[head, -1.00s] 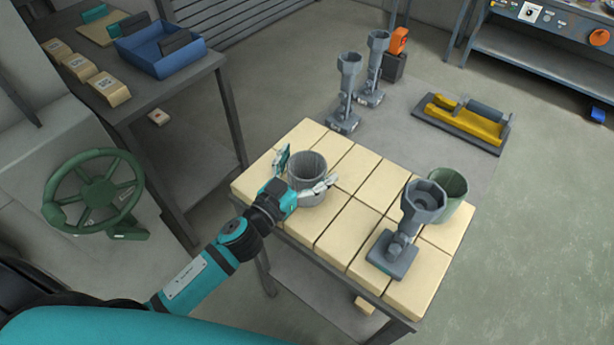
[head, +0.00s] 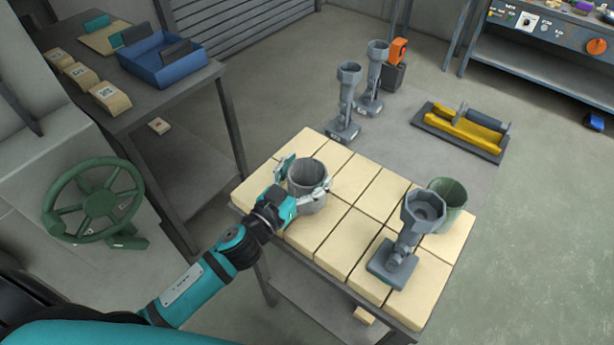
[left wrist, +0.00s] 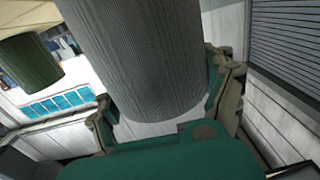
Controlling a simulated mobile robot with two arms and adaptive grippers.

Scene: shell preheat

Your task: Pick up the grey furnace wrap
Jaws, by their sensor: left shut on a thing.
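The grey furnace wrap (head: 309,189) is an open-topped, ribbed grey cylinder standing upright at the left part of the pale tiled table. My left gripper (head: 307,179) is shut on it, one finger on each side. In the left wrist view the wrap (left wrist: 145,60) fills the middle, between the two fingers (left wrist: 165,105). I cannot tell whether its base touches the tiles. My right gripper is not in view.
A green cylinder (head: 449,204) stands at the right of the tiled table (head: 338,238), beside a grey stand (head: 402,246). Two grey stands (head: 346,105) (head: 374,75) are behind. A green handwheel (head: 101,201) and a side bench (head: 150,104) with a blue tray (head: 160,68) are left.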

